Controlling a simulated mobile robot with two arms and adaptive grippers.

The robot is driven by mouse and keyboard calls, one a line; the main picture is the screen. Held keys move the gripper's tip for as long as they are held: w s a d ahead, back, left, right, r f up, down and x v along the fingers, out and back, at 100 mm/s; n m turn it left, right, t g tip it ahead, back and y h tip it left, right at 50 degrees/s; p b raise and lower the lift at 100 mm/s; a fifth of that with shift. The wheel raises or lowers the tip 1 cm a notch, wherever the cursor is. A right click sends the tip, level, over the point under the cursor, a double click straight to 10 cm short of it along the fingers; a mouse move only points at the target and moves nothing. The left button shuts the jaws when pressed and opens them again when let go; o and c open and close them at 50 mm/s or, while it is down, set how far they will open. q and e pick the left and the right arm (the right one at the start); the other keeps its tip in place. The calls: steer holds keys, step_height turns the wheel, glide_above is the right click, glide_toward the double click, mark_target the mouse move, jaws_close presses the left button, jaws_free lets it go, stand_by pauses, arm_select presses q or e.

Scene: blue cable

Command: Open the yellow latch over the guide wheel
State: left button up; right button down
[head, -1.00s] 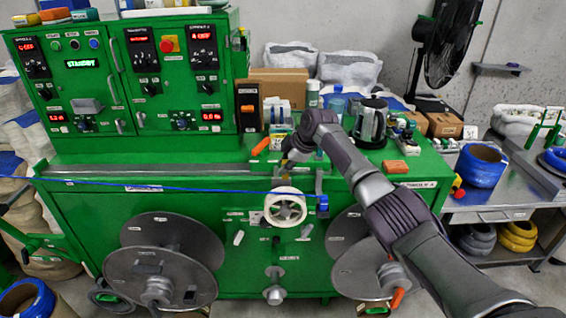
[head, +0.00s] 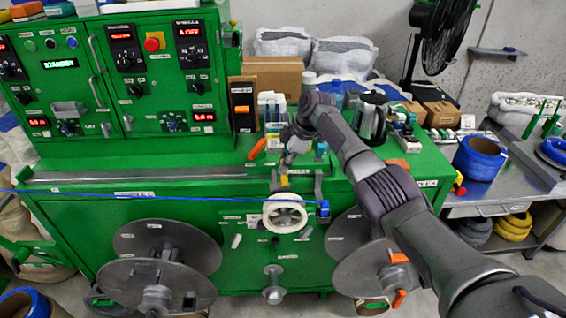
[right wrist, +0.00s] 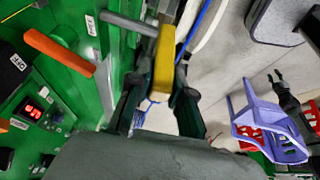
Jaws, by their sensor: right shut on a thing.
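The yellow latch (head: 284,181) is a small bar just above the white guide wheel (head: 285,214) on the front of the green machine. In the right wrist view the latch (right wrist: 164,60) is a yellow block on a grey rod, between my two dark fingers. My right gripper (head: 284,170) points down from above and is shut on the latch; it also shows in the right wrist view (right wrist: 158,78). The fingers partly hide the latch. The blue cable (head: 130,195) runs from the left edge to the guide wheel. My left gripper is not in view.
An orange lever (head: 257,149) stands left of my right gripper; it shows large in the right wrist view (right wrist: 60,52). Large grey reels (head: 157,285) sit below. The machine ledge left of the gripper is mostly clear.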

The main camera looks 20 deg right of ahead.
steer(key=c, duration=1.3)
jaws_free()
steer(key=v, duration=1.1)
steer(key=shift+d+r, duration=0.15)
steer(key=shift+r, duration=0.25)
steer(key=shift+s+f, duration=0.1)
